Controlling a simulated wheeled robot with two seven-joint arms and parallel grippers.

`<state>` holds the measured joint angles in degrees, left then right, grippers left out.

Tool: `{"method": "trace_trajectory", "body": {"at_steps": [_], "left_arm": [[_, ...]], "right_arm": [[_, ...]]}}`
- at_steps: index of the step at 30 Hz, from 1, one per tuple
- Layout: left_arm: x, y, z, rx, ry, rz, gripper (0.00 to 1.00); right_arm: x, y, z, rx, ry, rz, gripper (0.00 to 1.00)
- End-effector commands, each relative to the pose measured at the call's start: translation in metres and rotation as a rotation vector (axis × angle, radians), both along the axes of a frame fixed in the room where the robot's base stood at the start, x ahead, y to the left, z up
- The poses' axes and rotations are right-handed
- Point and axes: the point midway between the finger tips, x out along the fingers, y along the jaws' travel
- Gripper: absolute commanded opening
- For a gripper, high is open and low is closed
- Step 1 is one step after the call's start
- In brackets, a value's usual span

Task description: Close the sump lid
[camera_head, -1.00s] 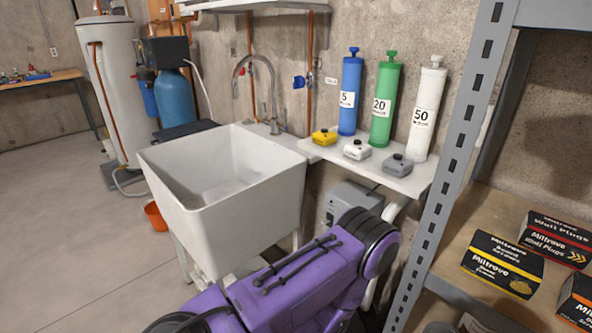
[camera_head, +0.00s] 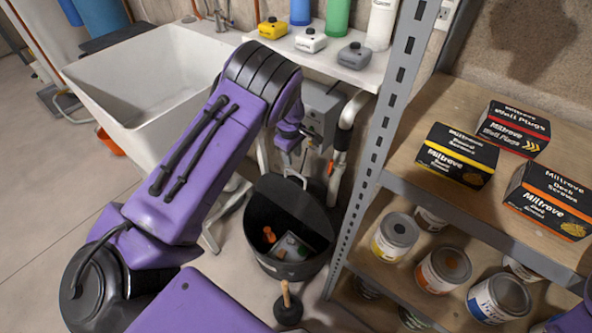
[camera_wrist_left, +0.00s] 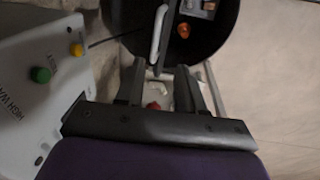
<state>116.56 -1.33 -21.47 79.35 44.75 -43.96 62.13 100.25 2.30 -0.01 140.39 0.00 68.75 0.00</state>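The sump (camera_head: 262,250) is a round black basin on the floor under the counter, with an orange item and a grey item inside. Its dark lid (camera_head: 303,207) stands raised and tilted at the back, with a pale handle (camera_head: 293,177) at its upper edge. In the left wrist view the basin (camera_wrist_left: 215,45) and the pale handle (camera_wrist_left: 158,35) are just beyond the fingers. My left gripper (camera_wrist_left: 158,88) is open, its fingers apart with nothing clearly held. In the head view it is small and partly hidden above the lid. My right gripper is out of view.
A grey alarm box (camera_head: 322,112) with green (camera_wrist_left: 40,75) and yellow (camera_wrist_left: 76,50) buttons is close to the left gripper. A metal shelf (camera_head: 372,170) with cans and boxes stands right of the sump. A white sink (camera_head: 150,85) is left.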

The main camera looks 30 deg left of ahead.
Motion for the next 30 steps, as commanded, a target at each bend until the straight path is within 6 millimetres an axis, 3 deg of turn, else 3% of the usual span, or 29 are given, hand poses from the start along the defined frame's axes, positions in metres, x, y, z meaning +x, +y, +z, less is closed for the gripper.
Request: {"method": "trace_trajectory", "body": {"at_steps": [2, 5, 12, 18, 28, 29, 30], "left_arm": [[0.008, -0.002, 0.009, -0.018, 0.003, 0.008, 0.38], [0.010, -0.003, 0.001, -0.022, 0.008, 0.010, 0.38], [0.014, -0.004, -0.054, -0.022, 0.010, 0.006, 0.38], [0.017, -0.005, -0.085, -0.022, 0.009, 0.005, 0.38], [0.018, -0.005, -0.093, -0.022, 0.008, 0.006, 0.38], [0.018, -0.005, -0.093, -0.022, 0.008, 0.006, 0.34], [0.018, -0.005, -0.093, -0.022, 0.008, 0.006, 0.21]], "right_arm": [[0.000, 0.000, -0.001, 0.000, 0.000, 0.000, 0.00], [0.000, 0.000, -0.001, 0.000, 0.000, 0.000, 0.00], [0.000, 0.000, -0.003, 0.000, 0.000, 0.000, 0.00], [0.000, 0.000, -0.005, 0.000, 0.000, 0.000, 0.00], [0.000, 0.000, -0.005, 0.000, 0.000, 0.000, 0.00], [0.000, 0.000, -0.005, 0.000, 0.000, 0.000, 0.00], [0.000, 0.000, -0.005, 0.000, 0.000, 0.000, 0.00]]}}
